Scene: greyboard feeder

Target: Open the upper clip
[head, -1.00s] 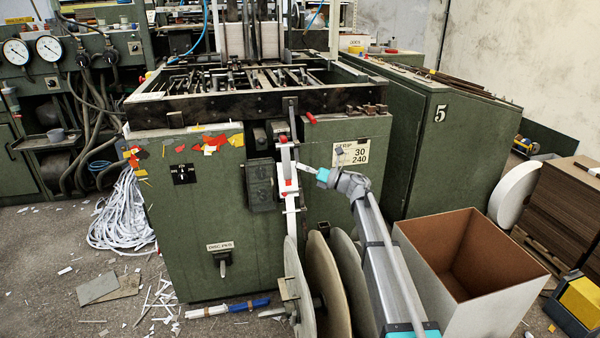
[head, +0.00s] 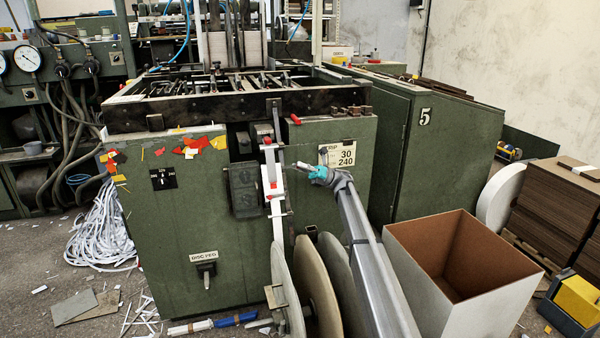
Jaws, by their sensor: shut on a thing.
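The upper clip (head: 270,147) is a small light fitting with a red part, near the top of the white upright strip guide (head: 278,228) on the front of the green machine. A second red-and-white clip (head: 274,190) sits lower on the same guide. My gripper (head: 299,166), with a teal wrist, is just right of the guide, slightly below the upper clip's red part. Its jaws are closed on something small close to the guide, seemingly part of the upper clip. The contact is too small to see clearly, and I cannot tell whether the clip is open.
An open box (head: 415,262) with a brown inside stands right of my arm. A red-tipped handle (head: 295,119) projects above my gripper. The green machine front (head: 200,220) is close behind.

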